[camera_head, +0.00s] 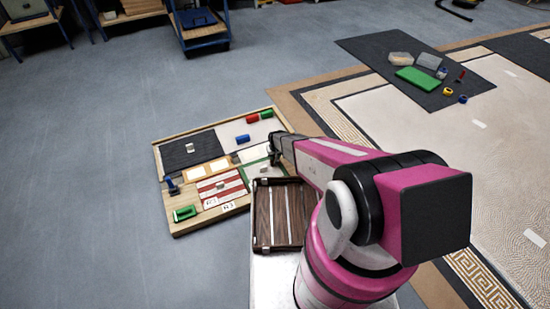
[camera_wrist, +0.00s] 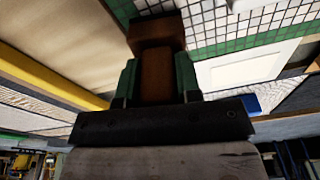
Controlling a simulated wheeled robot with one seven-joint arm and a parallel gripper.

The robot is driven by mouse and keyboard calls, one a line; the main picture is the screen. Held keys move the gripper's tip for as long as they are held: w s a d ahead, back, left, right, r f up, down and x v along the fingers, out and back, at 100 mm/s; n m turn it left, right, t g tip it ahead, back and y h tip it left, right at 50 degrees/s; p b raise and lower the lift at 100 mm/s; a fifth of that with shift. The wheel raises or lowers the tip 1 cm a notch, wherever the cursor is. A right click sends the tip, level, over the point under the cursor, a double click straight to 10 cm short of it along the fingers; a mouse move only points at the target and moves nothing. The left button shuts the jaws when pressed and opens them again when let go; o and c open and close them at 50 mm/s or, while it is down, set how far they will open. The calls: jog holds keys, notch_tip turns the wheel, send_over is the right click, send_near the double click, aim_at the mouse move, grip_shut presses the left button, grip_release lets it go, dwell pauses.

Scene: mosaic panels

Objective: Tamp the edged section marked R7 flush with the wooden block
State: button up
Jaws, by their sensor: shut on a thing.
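My gripper (camera_wrist: 157,78) is shut on the brown wooden block (camera_wrist: 156,32), which sticks out past its green fingers. In the head view my gripper (camera_head: 273,155) is over the right side of the mosaic board, and the block is too small to make out there. A white tiled section with a green edge (camera_head: 251,174) lies just below and left of my gripper. In the wrist view, white and green tiles (camera_wrist: 215,44) show beside the block's end. I cannot tell whether the block touches them. No label R7 is readable.
A brown slatted tray (camera_head: 284,215) stands close below my arm. Grey floor is free to the left.

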jog(key=shift+r, duration=3.2)
